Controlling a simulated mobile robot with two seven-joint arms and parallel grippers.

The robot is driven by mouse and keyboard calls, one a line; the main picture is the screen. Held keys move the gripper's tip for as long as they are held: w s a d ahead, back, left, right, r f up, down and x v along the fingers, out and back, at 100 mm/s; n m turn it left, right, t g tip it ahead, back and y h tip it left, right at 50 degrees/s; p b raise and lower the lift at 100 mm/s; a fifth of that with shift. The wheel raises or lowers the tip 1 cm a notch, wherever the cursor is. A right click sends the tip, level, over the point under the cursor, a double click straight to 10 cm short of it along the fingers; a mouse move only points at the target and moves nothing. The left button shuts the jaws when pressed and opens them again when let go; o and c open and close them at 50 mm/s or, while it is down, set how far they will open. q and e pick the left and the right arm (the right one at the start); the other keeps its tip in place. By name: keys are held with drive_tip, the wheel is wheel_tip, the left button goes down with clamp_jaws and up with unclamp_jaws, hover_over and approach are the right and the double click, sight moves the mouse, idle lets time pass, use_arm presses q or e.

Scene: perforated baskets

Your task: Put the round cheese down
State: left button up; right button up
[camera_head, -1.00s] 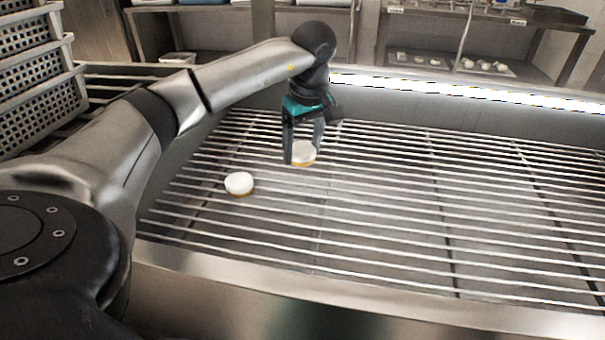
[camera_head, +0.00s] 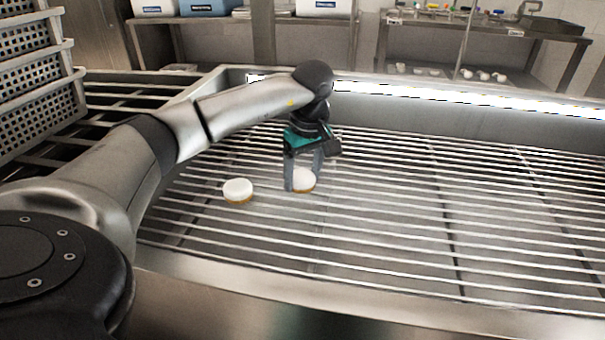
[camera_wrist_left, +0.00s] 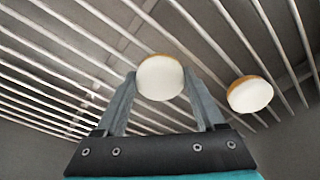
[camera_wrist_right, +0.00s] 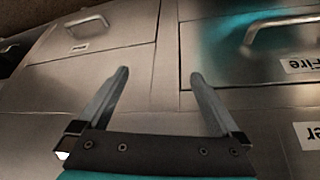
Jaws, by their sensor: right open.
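A round cheese (camera_head: 304,180), white on top with a tan side, is between the fingertips of my left gripper (camera_head: 303,186). In the left wrist view, the fingers are against both sides of this cheese (camera_wrist_left: 160,78). It is low over the rack bars; whether it touches them I cannot tell. A second, similar cheese (camera_head: 238,191) lies on the bars to the left, and it shows at the right of the left wrist view (camera_wrist_left: 250,95). My right gripper (camera_wrist_right: 159,71) is open and empty in the right wrist view.
The wire rack (camera_head: 400,220) is wide and clear to the right of the cheeses. Stacked perforated baskets (camera_head: 35,80) stand at the far left. A metal wall with a light strip (camera_head: 430,92) runs behind the rack. Steel drawers (camera_wrist_right: 100,60) are before my right gripper.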

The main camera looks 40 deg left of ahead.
sight(308, 181)
use_arm(q)
drive_tip(key=o, duration=0.4)
drive_tip(key=shift+o, duration=0.2)
drive_tip(key=shift+r, duration=0.2)
wheel_tip(308, 181, up, 12)
drive_tip(key=d+p, duration=0.1)
drive_tip(key=p, duration=0.4)
drive_tip(key=shift+s+d+p, duration=0.25)
drive_tip(key=shift+d+p, duration=0.1)
drive_tip(key=shift+d, duration=0.05)
use_arm(e)
wheel_tip(308, 181, down, 11)
drive_tip(key=s+g, duration=0.2)
drive_tip(key=shift+s+d+g, duration=0.2)
drive_tip(key=shift+d+g, duration=0.1)
drive_tip(key=shift+d, duration=0.15)
